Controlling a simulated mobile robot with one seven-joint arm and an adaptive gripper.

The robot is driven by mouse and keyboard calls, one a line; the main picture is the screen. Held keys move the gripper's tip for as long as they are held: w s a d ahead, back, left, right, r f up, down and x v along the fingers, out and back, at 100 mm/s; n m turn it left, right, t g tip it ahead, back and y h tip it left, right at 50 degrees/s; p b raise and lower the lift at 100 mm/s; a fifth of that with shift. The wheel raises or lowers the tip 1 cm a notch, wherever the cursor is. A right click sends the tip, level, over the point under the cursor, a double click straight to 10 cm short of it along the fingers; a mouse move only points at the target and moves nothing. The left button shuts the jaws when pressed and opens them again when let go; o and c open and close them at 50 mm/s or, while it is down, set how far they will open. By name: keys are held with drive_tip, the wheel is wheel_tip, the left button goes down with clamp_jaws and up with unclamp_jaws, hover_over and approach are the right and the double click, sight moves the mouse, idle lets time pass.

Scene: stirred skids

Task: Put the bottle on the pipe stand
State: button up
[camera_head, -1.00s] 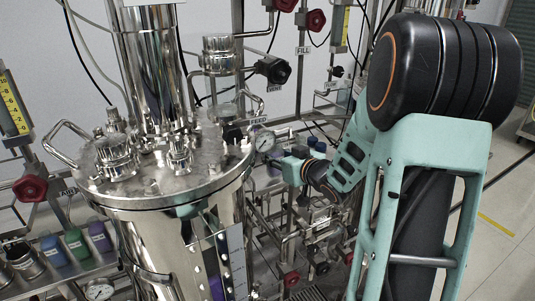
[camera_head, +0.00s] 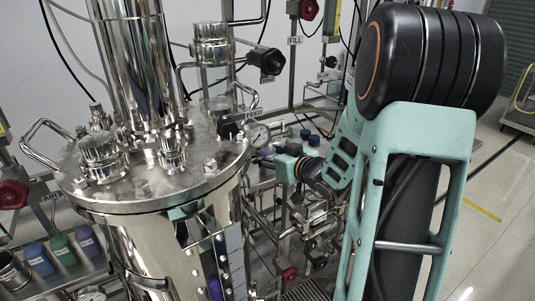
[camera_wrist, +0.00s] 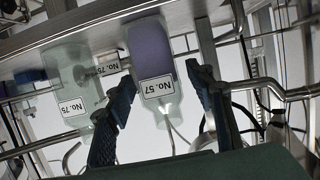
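In the wrist view, a bottle (camera_wrist: 157,88) with a purple part and a clear part carries a label reading No. 57, seen upside down. My gripper (camera_wrist: 165,75) is open, with one dark finger on each side of this bottle and a visible gap to each. A second, pale greenish bottle (camera_wrist: 70,85) labelled No. 75 is to the left, outside the fingers. In the head view, my gripper (camera_head: 268,157) is small and partly hidden behind the steel vessel, near dark blue caps (camera_head: 309,137). I cannot make out which pipework is the pipe stand.
A large steel vessel (camera_head: 135,225) with a flanged lid fills the left. Pipes, valves and a gauge (camera_head: 258,133) crowd the area around my gripper. Blue, green and purple containers (camera_head: 65,250) stand on a shelf at lower left. Open floor (camera_head: 490,240) is on the right.

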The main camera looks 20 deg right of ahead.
drive_tip(key=shift+r, duration=0.3)
drive_tip(key=p+v, duration=0.2)
drive_tip(key=v, duration=1)
